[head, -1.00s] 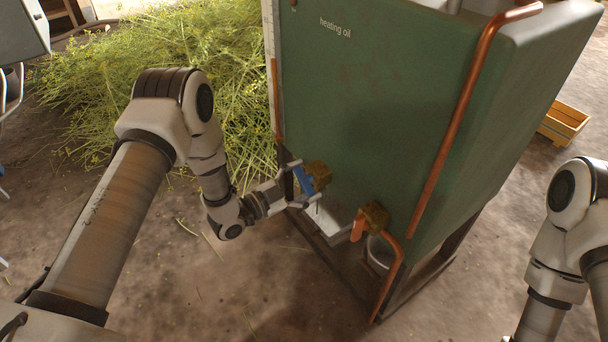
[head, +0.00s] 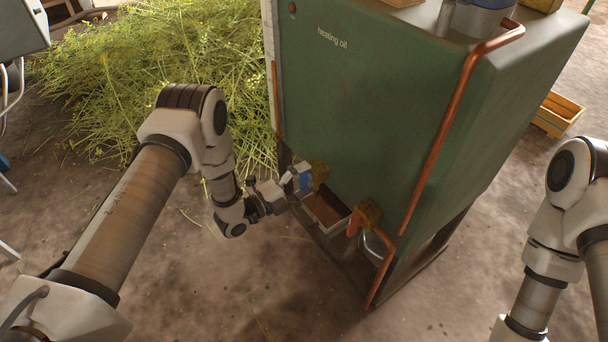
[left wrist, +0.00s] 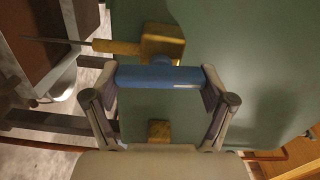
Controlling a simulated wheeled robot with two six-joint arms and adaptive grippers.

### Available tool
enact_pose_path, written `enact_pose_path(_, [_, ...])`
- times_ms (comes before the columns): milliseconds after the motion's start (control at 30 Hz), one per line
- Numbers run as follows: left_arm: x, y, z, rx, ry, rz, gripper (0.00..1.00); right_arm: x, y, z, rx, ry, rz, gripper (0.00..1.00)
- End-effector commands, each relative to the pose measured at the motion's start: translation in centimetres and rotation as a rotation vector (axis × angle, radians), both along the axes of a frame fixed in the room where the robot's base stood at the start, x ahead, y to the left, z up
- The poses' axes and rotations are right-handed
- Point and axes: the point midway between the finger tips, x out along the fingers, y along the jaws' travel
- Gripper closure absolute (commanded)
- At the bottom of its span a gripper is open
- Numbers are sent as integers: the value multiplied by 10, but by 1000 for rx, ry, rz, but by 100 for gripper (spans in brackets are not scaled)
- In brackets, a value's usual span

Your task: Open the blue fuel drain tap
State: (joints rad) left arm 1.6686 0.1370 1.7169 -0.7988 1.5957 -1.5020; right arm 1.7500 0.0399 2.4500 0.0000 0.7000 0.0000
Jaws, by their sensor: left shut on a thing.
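The blue tap handle (head: 304,182) is low on the front of the green tank (head: 370,110) marked "heating oil". My left gripper (left wrist: 160,88) is shut on the blue handle (left wrist: 160,77), which lies crosswise between its two fingers. The brass tap body (left wrist: 163,42) sits behind the handle, with its spout (left wrist: 115,47) pointing left in the wrist view. A thin dark line, like a stream of liquid, runs from the spout toward a tray (left wrist: 66,65). The tray (head: 342,224) under the tap has a reddish-brown inside. My right gripper is out of the frames.
A copper pipe (head: 445,130) runs up the tank. Cut herbs (head: 170,75) lie heaped behind my left arm. A wooden crate (head: 560,112) stands at right. The floor in front is clear.

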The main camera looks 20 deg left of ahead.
Motion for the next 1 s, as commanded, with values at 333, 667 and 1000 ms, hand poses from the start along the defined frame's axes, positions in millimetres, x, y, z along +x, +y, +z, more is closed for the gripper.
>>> enact_pose_path(333, [0,0,-1,116,-89,0,51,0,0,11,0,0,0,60])
enact_pose_path(667, [0,0,-2,134,-103,0,51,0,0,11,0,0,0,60])
enact_pose_path(1000, [0,0,-2,132,-102,-1,0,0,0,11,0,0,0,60])
